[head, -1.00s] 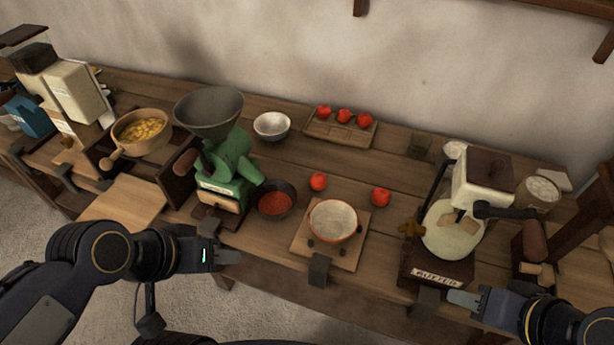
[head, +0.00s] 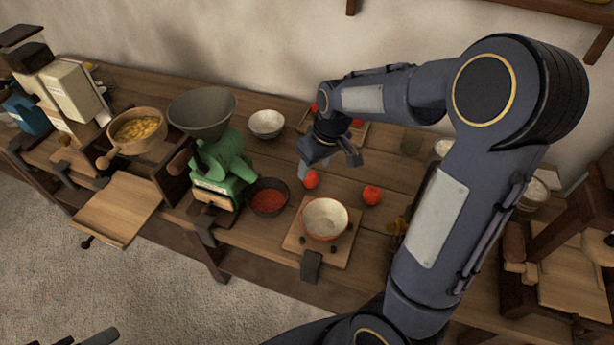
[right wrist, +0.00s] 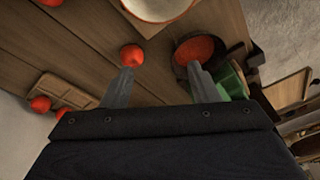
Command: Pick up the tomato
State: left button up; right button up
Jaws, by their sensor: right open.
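A red tomato (head: 311,180) lies on the table behind the white bowl. A second tomato (head: 372,195) lies to its right. My right gripper (head: 330,168) is open and empty, over the table close to the first tomato. In the right wrist view this tomato (right wrist: 131,56) shows just beyond the tip of the left-hand finger, not centred between the fingers. More tomatoes (right wrist: 40,104) sit on a wooden tray (right wrist: 77,92), largely hidden by my right arm in the head view. Only dark tips of my left gripper (head: 85,340) show at the bottom left edge.
A white bowl (head: 325,217) stands on a wooden board in front of the tomatoes. A dark bowl of red contents (head: 268,202) and a green grinder (head: 222,170) stand left. A small white bowl (head: 267,123) stands behind. My right arm hides much of the table's right side.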

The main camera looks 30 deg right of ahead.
aim_at(310, 179)
jog(key=w+d+f+n+h+p, duration=0.1)
jog(key=w+f, duration=0.2)
jog(key=f, duration=0.2)
jog(key=w+d+f+n+g+h+p, duration=0.1)
jog(key=w+f, duration=0.2)
jog(key=f, duration=0.2)
jog(key=w+d+f+n+h+p, duration=0.1)
jog(key=w+f, duration=0.2)
jog(key=f, duration=0.3)
jog(key=shift+d+f, duration=0.1)
jog(key=shift+d, duration=0.25)
jog(key=shift+c, duration=0.2)
jog(key=c, duration=0.7)
